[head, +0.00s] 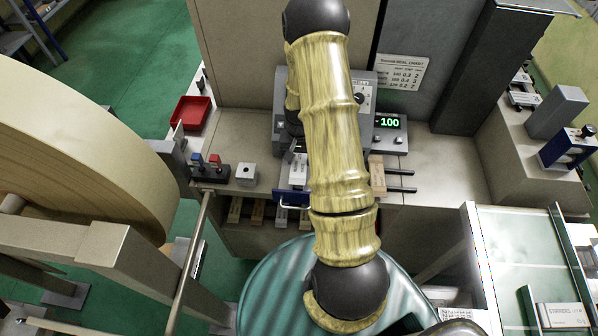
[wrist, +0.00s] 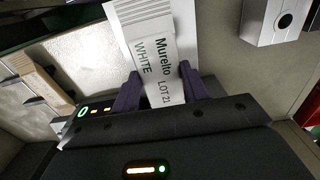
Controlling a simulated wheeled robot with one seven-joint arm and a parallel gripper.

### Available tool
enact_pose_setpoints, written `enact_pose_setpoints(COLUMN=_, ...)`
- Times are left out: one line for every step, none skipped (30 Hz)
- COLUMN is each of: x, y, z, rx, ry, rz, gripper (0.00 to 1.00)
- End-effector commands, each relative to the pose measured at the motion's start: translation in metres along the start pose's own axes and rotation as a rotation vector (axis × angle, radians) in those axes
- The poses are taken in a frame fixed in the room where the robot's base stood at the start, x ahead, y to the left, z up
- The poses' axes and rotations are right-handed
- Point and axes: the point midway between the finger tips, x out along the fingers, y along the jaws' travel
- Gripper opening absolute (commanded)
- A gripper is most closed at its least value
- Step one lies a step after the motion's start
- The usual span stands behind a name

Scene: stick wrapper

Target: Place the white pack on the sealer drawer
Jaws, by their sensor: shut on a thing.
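A pale pack-like piece (head: 298,170) shows in the head view beside my arm, just above the sealer drawer, whose blue front (head: 291,197) sticks out from the bench. My arm hides the right part of the drawer and most of the gripper. I cannot tell whether the pack touches the drawer. The grey sealer (head: 281,115) stands behind, partly covered by my arm.
A small grey box with a round button (head: 247,173) and a red-and-blue lever block (head: 208,170) stand left of the drawer. A red bin (head: 191,113) lies behind them. A display reading 100 (head: 388,123) and a wooden piece (head: 377,178) are to the right.

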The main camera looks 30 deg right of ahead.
Motion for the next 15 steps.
enact_pose_setpoints(x=0.006, y=0.000, z=0.000, rx=0.000, ry=0.001, rz=0.000, gripper=0.20)
enact_pose_setpoints(x=0.006, y=0.000, z=-0.001, rx=0.000, ry=0.001, rz=-0.001, gripper=0.20)
enact_pose_setpoints(x=0.006, y=0.000, z=-0.001, rx=0.000, ry=0.002, rz=-0.001, gripper=0.20)
enact_pose_setpoints(x=0.005, y=0.000, z=-0.001, rx=0.000, ry=0.002, rz=-0.001, gripper=0.20)
enact_pose_setpoints(x=0.005, y=0.000, z=-0.001, rx=0.000, ry=0.002, rz=-0.001, gripper=0.20)
enact_pose_setpoints(x=0.005, y=0.000, z=-0.001, rx=0.000, ry=0.002, rz=-0.001, gripper=0.20)
enact_pose_setpoints(x=0.004, y=0.000, z=-0.001, rx=0.000, ry=0.002, rz=0.000, gripper=0.20)
enact_pose_setpoints(x=0.004, y=0.000, z=-0.001, rx=0.000, ry=0.002, rz=0.000, gripper=0.20)
enact_pose_setpoints(x=0.004, y=0.000, z=-0.001, rx=0.000, ry=0.001, rz=0.000, gripper=0.20)
enact_pose_setpoints(x=0.005, y=0.000, z=-0.001, rx=0.000, ry=0.001, rz=0.000, gripper=0.20)
enact_pose_setpoints(x=0.006, y=0.000, z=0.000, rx=0.000, ry=0.001, rz=0.000, gripper=0.20)
enact_pose_setpoints(x=0.008, y=0.000, z=0.000, rx=0.000, ry=0.001, rz=0.000, gripper=0.20)
enact_pose_setpoints(x=0.011, y=0.000, z=0.000, rx=0.000, ry=0.001, rz=0.000, gripper=0.20)
enact_pose_setpoints(x=0.015, y=0.000, z=0.000, rx=0.000, ry=0.000, rz=0.000, gripper=0.20)
enact_pose_setpoints(x=0.021, y=0.000, z=0.000, rx=0.000, ry=0.000, rz=0.000, gripper=0.20)
